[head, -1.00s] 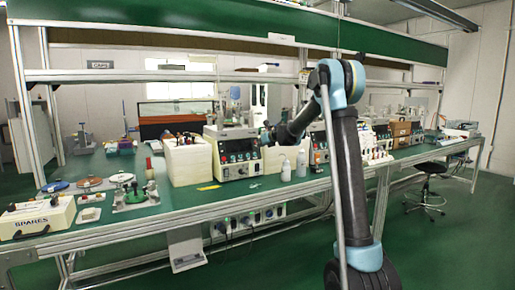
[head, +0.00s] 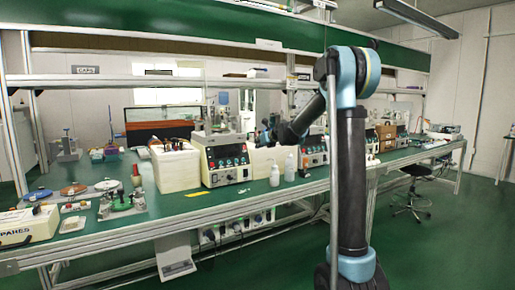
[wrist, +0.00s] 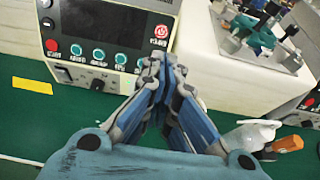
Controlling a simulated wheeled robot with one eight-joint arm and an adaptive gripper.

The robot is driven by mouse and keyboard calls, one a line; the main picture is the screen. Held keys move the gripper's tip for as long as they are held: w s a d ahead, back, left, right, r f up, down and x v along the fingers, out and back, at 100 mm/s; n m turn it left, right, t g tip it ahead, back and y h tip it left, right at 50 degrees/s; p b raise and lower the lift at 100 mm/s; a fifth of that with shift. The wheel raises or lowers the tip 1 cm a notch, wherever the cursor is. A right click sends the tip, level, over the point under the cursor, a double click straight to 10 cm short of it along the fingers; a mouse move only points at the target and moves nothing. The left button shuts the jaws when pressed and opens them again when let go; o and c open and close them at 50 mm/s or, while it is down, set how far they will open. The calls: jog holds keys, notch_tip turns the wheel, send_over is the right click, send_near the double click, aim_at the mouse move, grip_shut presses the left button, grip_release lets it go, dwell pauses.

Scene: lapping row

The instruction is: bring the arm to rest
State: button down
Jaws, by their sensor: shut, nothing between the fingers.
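My gripper (head: 266,137) hangs over the bench in the head view, in front of a boxy instrument with a dark panel (head: 228,162). In the wrist view my gripper (wrist: 163,68) is shut, its blue and grey fingers meeting at the tips with nothing between them. The instrument's panel with its teal knobs (wrist: 100,54) lies just beyond the fingers. My arm is raised, with its upper link standing upright and the forearm reaching left over the bench.
A cream block with several tools (head: 176,171) is left of the instrument. A spares box (head: 28,226) sits at the left front. A stool (head: 411,190) stands on the open floor at right.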

dwell(0.5)
jog(key=s+d+f+n+g+h, duration=0.15)
jog(key=s+d+n, duration=0.3)
jog(key=s, duration=0.45)
jog(key=s+d+f+n+g, duration=0.1)
jog(key=s+d+f+n, duration=0.3)
jog(key=s, duration=0.6)
jog(key=s+d+f+n+g+h, duration=0.1)
jog(key=s+d+f+n+g, duration=0.1)
jog(key=s+d+n, duration=0.5)
jog(key=s+d+f+n+g+h, duration=0.1)
jog(key=s+d+f+n, duration=0.2)
jog(key=s+f, duration=0.3)
jog(key=s+d+f+n+g+h, duration=0.2)
jog(key=s+f+n, duration=0.3)
jog(key=s, duration=1)
jog(key=s+d+f+n+g+h, duration=0.1)
jog(key=s+d+f+n, duration=0.3)
jog(key=s, duration=0.7)
notch_tip(320, 180, down, 3)
jog(key=shift+s+d+r+n+h, duration=0.25)
jog(key=shift+n+h, duration=0.2)
jog(key=shift+n, duration=0.5)
jog(key=shift+a+g, duration=0.1)
jog(key=shift+g, duration=0.15)
jog(key=shift+w+f, duration=0.25)
jog(key=shift+w, duration=0.2)
